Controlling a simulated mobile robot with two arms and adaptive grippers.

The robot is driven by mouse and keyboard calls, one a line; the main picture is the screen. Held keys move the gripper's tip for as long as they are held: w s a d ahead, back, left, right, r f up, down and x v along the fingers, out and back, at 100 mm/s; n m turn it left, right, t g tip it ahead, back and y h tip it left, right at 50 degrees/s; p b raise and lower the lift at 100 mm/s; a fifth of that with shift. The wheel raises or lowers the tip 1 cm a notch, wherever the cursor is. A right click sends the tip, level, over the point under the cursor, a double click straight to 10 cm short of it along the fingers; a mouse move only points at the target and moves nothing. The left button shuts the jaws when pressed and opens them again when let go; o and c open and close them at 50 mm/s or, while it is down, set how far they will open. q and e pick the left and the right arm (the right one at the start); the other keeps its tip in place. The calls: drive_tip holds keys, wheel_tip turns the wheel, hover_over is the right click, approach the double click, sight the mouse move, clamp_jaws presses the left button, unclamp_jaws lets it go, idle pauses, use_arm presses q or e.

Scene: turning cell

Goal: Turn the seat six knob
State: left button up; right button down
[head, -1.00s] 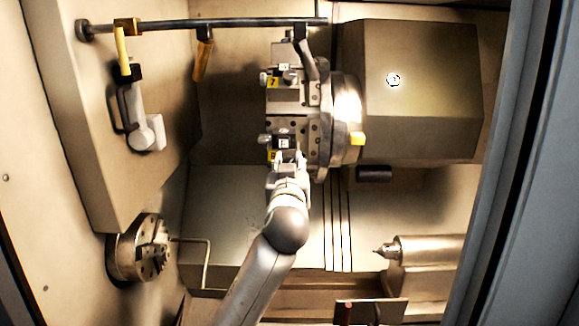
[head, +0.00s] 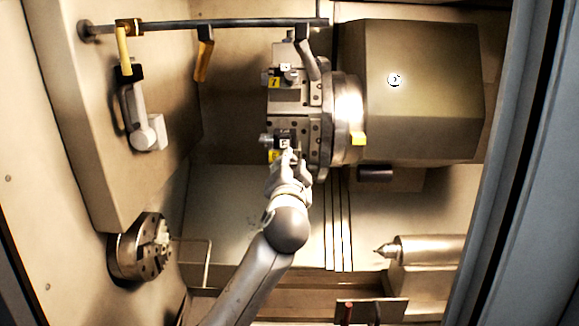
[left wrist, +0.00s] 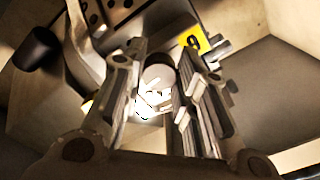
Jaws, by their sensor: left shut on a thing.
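My left gripper (head: 288,163) reaches up to the lower front of the tool turret (head: 316,130). The left wrist view shows its two fingers (left wrist: 160,92) on either side of a round, pale knob (left wrist: 158,70), shut on it. A yellow label (left wrist: 193,40) with a digit that reads as a 6 or a 9, depending on which way up, sits just beside the knob. In the head view a yellow label (head: 273,156) shows beside the fingers, and the gripper hides the knob there. My right gripper is not in view.
Above is another turret seat with a yellow 7 label (head: 273,82). A chuck (head: 140,248) is at lower left, and a pointed tailstock (head: 425,249) at lower right. A dark bar (head: 225,23) crosses the top. Space left of the turret is open.

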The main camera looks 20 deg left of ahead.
use_arm(q)
drive_tip(key=shift+m, duration=0.5)
drive_tip(key=o, duration=1)
drive_tip(key=v, duration=1.2)
